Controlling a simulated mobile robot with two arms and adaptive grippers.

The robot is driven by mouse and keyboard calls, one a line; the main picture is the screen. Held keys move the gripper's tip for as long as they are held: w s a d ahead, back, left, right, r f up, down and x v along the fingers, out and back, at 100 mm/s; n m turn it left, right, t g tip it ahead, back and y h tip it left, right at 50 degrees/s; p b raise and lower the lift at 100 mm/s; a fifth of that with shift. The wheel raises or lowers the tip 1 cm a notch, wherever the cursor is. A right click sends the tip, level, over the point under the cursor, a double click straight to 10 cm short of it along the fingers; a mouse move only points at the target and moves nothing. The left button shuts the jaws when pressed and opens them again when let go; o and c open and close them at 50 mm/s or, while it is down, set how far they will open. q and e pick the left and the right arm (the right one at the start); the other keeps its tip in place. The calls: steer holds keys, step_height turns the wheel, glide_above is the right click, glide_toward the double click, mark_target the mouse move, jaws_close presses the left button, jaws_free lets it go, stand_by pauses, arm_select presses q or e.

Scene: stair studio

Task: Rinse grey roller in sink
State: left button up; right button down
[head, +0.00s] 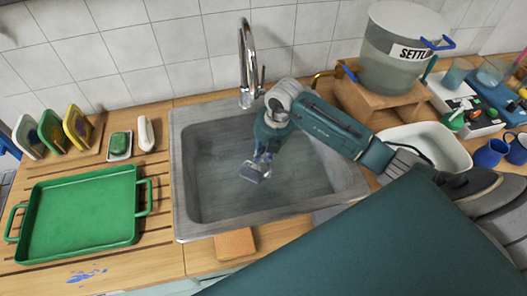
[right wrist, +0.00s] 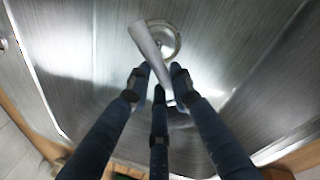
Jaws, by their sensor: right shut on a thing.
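My right gripper (head: 263,157) reaches into the grey metal sink (head: 205,185) from the right. It is shut on the grey roller (head: 254,173), which hangs below the fingers over the middle of the basin. In the right wrist view the fingers (right wrist: 160,90) close around the roller's lower part, and its pale grey head (right wrist: 145,42) points toward the round drain (right wrist: 168,38). I cannot tell whether the roller touches the sink floor. The chrome tap (head: 247,60) stands behind the basin, and no stream shows from it. My left gripper is out of view.
A green tray (head: 80,215) lies left of the sink, with a soap dish (head: 120,145) and several coloured pads in a rack behind it. A white basin (head: 435,140) and a bucket on a wooden stand (head: 395,55) are at right. A tan block (head: 235,243) sits at the sink's front edge.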

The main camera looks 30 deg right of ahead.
mark_target(264, 155)
steer(key=shift+b+x, duration=0.65)
steer(key=shift+x, duration=0.5)
steer(key=shift+s+d+f+b, duration=0.1)
steer(key=shift+f+b, duration=1.05)
steer(key=shift+f, duration=0.35)
steer(key=shift+s+f+b, duration=0.1)
steer(key=shift+f+b, duration=1.05)
steer(key=shift+f, duration=0.3)
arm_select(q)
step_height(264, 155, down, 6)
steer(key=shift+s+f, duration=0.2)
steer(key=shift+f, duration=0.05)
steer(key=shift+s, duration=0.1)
arm_select(e)
steer(key=shift+r, duration=0.15)
